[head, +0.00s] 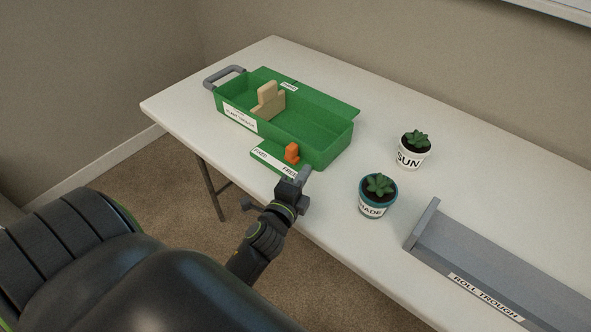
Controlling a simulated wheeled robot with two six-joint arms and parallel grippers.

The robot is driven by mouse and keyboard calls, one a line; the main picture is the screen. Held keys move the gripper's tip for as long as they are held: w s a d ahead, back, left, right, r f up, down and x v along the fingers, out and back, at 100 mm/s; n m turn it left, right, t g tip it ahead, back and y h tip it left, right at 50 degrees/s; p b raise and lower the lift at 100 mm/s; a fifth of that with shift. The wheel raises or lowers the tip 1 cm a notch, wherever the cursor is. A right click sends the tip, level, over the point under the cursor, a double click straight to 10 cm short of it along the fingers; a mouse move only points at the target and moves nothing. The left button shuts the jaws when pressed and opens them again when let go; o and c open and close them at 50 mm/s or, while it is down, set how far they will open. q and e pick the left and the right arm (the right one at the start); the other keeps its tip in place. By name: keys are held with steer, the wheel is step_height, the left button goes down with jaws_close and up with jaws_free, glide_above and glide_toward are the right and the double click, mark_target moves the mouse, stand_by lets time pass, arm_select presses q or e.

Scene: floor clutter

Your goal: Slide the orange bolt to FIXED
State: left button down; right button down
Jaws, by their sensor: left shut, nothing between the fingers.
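The orange bolt (292,153) stands up from a small green ledge (269,159) on the front of a green box (325,142). The ledge's white strip reads FIXED at its left end and FREE at its right end. The bolt is toward the FREE end. My left gripper (303,174) is shut and empty, just in front of and slightly right of the bolt, close to the ledge's right end. I cannot tell if it touches the ledge. My right gripper is not in view.
The green box holds light wooden pieces (268,100) and has a grey handle (224,76). A white SUN pot (412,157) and a teal SHADE pot (373,208) stand to the right. A grey roll trough (500,265) lies further right. The white table (330,200) is clear between them.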

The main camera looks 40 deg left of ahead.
mark_target(292, 153)
arm_select(q)
steer(key=w, duration=0.3)
steer(key=shift+w+a, duration=0.15)
steer(key=shift+a, duration=1.3)
steer(key=shift+a+b, duration=0.3)
steer(key=shift+a, duration=0.5)
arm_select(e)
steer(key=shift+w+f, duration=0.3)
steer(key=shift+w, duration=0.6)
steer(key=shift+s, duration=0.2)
